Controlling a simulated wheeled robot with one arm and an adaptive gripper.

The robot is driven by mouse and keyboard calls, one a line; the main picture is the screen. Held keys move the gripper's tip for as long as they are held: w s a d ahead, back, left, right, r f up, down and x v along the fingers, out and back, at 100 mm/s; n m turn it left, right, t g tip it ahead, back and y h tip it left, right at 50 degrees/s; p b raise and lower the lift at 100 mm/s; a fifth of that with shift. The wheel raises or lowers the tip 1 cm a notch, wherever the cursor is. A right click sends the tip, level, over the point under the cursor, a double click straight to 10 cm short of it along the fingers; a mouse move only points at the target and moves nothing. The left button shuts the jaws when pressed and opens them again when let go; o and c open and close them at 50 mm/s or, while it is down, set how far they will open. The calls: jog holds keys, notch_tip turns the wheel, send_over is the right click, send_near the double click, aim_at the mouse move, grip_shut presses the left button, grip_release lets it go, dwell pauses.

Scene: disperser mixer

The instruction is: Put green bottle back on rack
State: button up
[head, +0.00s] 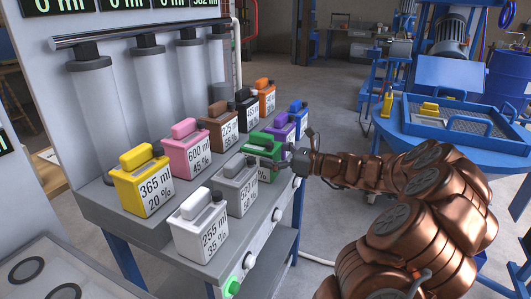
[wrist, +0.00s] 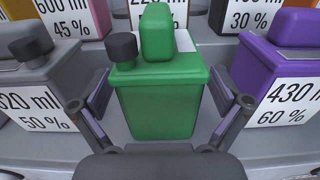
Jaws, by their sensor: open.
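The green bottle (head: 261,147) stands upright on the grey rack (head: 262,215), in the front row between the grey bottle (head: 237,183) and the purple bottle (head: 281,127). In the wrist view the green bottle (wrist: 157,95) is straight ahead, its green handle and dark cap on top. My gripper (head: 285,158) is at the front edge of the rack by the green bottle. In the wrist view my gripper (wrist: 160,115) is open, one finger on each side of the bottle's lower body, with gaps visible beside it. Its label side is mostly hidden.
Neighbouring bottles stand close: white (head: 201,225), yellow (head: 142,181), pink (head: 187,150), brown (head: 217,126), black (head: 246,110), orange (head: 265,97) and blue (head: 298,117). Clear cylinders (head: 105,110) rise behind them. A blue round table (head: 460,142) with a tray stands to the right.

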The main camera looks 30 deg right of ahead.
jog(key=p+v, duration=0.1)
jog(key=v, duration=0.9)
jog(key=shift+s, duration=0.1)
